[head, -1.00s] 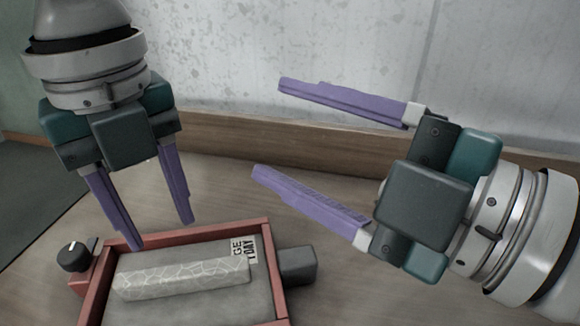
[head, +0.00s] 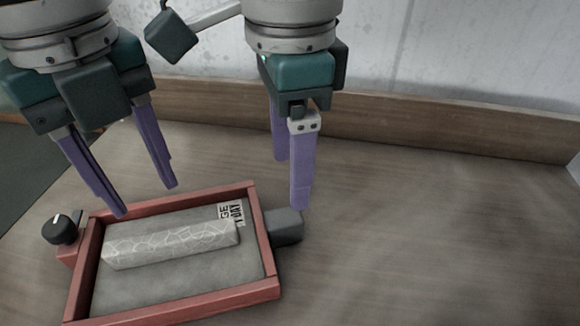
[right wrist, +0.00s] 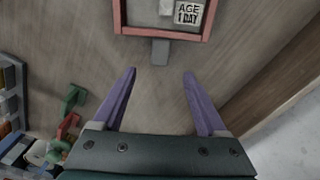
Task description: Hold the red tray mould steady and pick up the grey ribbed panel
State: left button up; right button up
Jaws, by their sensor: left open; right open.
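The red tray mould (head: 205,300) lies on the wooden table with the grey panel (head: 165,283) inside. A pale, crackle-patterned rib (head: 170,244) runs along the panel, and a label reading "AGE 1 DAY" (head: 231,214) lies near its far right corner. My left gripper (head: 146,200) is open, pointing down at the mould's far left rim; I cannot tell whether it touches. My right gripper (head: 290,182) is open and empty, pointing down by the grey block (head: 284,228) on the mould's right side. In the right wrist view, this block (right wrist: 160,52) is ahead of the open fingers (right wrist: 159,72).
A black knob (head: 61,228) stands at the mould's left side. A wooden ledge (head: 400,128) and concrete wall close off the back. The table to the right is clear. In the right wrist view, bins and green and red items (right wrist: 70,110) crowd the left.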

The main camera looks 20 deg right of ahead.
aim_at(290, 215)
notch_tip(290, 215, down, 10)
jog(key=shift+r, duration=0.2)
jog(key=shift+c, duration=0.2)
grip_shut()
dwell(0.6)
dwell(0.7)
